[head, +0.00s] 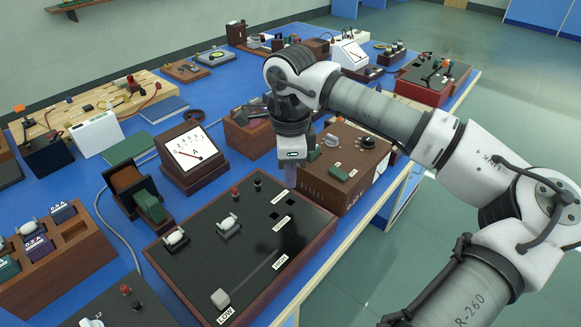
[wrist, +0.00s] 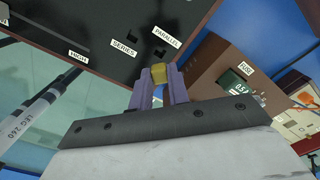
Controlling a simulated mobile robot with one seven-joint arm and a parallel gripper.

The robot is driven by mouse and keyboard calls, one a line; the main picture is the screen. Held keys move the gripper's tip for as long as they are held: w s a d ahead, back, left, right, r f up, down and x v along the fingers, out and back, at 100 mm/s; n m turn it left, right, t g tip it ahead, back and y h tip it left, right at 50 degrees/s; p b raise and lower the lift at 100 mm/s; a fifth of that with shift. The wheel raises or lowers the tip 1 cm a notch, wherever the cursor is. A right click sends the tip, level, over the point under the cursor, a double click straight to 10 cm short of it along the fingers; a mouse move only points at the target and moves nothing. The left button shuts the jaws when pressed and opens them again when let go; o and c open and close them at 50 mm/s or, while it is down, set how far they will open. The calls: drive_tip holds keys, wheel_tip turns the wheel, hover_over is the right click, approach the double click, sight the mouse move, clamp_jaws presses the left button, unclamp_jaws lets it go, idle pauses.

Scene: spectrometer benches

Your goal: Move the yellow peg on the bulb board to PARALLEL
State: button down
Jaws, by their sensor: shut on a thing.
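The bulb board is a black panel in a wooden frame (head: 318,246), with two bulbs, a slider and white labels. In the wrist view the board (wrist: 98,28) shows a SERIES label (wrist: 124,48) and a PARALLEL label (wrist: 167,48), each beside a dark hole that looks empty. My gripper (wrist: 159,84) is shut on the yellow peg (wrist: 159,73), which shows between its purple fingers close to the PARALLEL label. In the head view my gripper (head: 290,182) points down near the board's far right corner. The peg is hidden there, and its height above the board cannot be told.
An ammeter (head: 190,158) and a bulb rack (head: 40,250) stand to the left. The blue bench's right edge is near.

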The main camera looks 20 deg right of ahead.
drive_tip(key=shift+f+b, duration=1.8)
drive_tip(key=shift+f, duration=0.95)
drive_tip(key=c, duration=1.3)
unclamp_jaws()
drive_tip(key=shift+o, duration=0.2)
drive_tip(key=shift+r, duration=0.1)
wheel_tip(320, 180, up, 14)
drive_tip(key=shift+f, duration=0.15)
